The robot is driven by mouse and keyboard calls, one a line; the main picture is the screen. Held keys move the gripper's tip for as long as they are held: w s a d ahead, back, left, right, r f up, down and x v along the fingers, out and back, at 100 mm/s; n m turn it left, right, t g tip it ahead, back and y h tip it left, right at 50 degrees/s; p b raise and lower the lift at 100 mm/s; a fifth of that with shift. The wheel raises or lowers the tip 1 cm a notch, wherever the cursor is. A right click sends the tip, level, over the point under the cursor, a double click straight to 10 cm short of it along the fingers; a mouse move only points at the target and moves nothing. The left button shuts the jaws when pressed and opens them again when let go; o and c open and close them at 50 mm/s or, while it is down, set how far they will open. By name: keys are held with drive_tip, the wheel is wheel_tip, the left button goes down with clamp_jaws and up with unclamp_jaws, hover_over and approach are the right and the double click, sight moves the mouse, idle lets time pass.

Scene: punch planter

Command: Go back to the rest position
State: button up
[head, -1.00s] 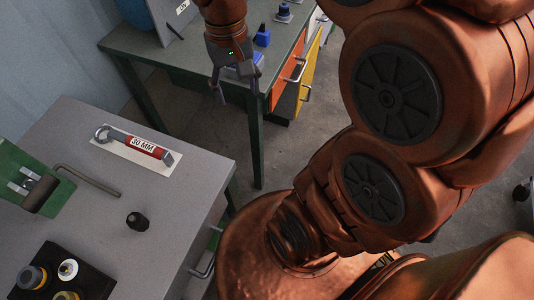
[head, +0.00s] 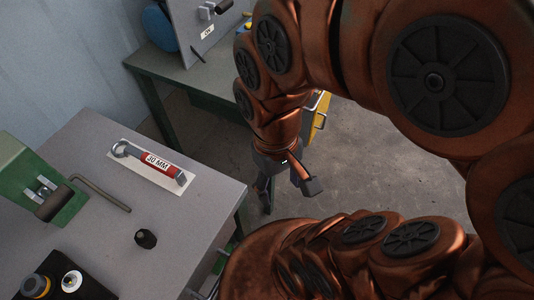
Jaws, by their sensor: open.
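My gripper (head: 287,188) hangs at the end of my copper-coloured arm in the middle of the head view. Its fingers are spread open and point down, with nothing visible between them. It is in front of the green bench, to the right of the grey table and apart from it. My arm is folded, with its links filling the right side of the view.
The grey table (head: 100,215) holds a red 30 MM wrench (head: 155,162), a bent rod (head: 100,193), a black knob (head: 145,239), a green fixture (head: 30,185) and a black tray with round parts. A green bench (head: 195,85) stands behind. Open floor (head: 400,150) shows right.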

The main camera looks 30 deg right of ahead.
wheel_tip(320, 180, up, 8)
drive_tip(key=p, duration=0.7)
drive_tip(key=shift+p, duration=0.35)
